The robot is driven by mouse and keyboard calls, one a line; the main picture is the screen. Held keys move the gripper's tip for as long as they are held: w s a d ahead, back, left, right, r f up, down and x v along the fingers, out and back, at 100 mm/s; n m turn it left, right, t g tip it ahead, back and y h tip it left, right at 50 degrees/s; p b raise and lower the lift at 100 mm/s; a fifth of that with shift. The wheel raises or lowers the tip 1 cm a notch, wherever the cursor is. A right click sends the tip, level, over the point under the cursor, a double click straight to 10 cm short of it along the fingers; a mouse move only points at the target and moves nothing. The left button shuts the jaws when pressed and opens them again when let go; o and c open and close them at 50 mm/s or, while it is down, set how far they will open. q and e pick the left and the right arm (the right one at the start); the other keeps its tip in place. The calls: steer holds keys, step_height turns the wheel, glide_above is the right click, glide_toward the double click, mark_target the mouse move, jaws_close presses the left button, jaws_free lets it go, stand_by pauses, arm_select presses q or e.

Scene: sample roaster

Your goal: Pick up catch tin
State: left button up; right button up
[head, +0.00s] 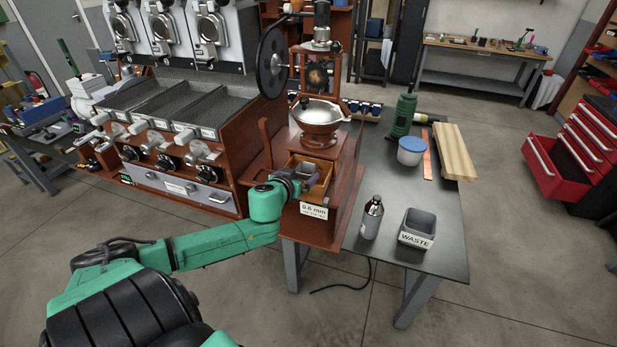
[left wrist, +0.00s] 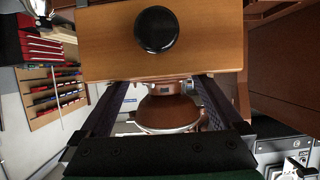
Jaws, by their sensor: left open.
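The wooden grinder drawer (head: 322,190) is pulled out under the steel-lidded hopper (head: 317,113), above the "0.6 mm" label. A grey shape inside the drawer may be the catch tin, but my left gripper and the drawer walls hide too much to be certain. My left gripper (head: 297,182) is open at the drawer's front left. In the left wrist view, the wooden front (left wrist: 205,40) with its black knob (left wrist: 156,29) fills the top, just beyond the open fingers (left wrist: 160,85). Nothing shows held between them. My right gripper is out of view.
A dark bottle (head: 372,217) and a grey waste bin (head: 418,227) stand right of the grinder on the dark table (head: 445,225). A blue-lidded tub (head: 411,151) stands farther back. The roaster (head: 185,140) is to the left. The table between bottle and tub is clear.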

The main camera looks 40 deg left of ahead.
mark_target(309, 166)
arm_select(q)
steer(key=x, duration=0.6)
steer(key=shift+a+p, duration=0.15)
steer(key=shift+p, duration=0.15)
steer(key=shift+s+r, duration=0.1)
steer(key=shift+r, duration=0.05)
steer(key=c, duration=1.5)
